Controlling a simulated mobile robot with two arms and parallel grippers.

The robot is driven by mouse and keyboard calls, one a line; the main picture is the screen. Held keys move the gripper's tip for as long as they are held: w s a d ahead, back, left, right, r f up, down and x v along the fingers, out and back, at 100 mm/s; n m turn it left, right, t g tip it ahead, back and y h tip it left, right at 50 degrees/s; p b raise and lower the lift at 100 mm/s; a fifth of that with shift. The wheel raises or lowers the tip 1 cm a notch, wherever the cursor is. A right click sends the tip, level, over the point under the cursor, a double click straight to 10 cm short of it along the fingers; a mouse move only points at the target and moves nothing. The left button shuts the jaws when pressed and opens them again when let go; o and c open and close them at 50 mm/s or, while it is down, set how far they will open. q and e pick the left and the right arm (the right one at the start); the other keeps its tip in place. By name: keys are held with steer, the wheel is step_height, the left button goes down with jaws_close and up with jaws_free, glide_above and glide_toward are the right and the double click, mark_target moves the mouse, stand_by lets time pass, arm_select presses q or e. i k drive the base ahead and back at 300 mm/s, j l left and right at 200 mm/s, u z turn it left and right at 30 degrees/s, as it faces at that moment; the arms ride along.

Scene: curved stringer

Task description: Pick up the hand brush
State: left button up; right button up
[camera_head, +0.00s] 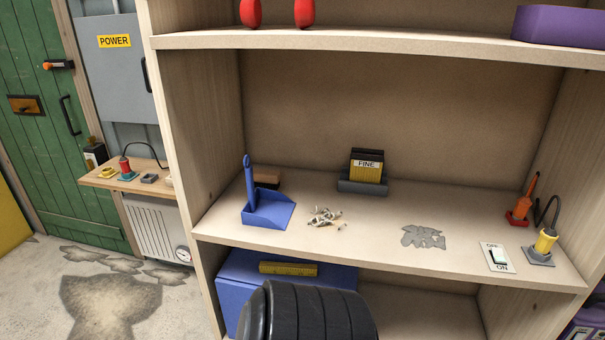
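A blue dustpan (268,212) with an upright blue handle stands on the middle shelf, at the left. A small brown block with a dark lower part (266,176) lies just behind it, partly hidden by the pan and its handle. It may be the hand brush, but I cannot tell for sure. Neither of my grippers can be made out in the head view.
Pale scraps (325,217) lie right of the dustpan, with a grey patch (423,237) further right. A yellow block marked FINE (367,171) stands at the back. A switch plate (497,258) and plugs are at right. A dark ridged shape (308,312) fills the bottom centre.

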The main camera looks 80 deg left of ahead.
mark_target(270, 180)
steer(key=u, duration=3)
steer(key=i+l+z, duration=0.2)
steer(key=l, duration=0.1)
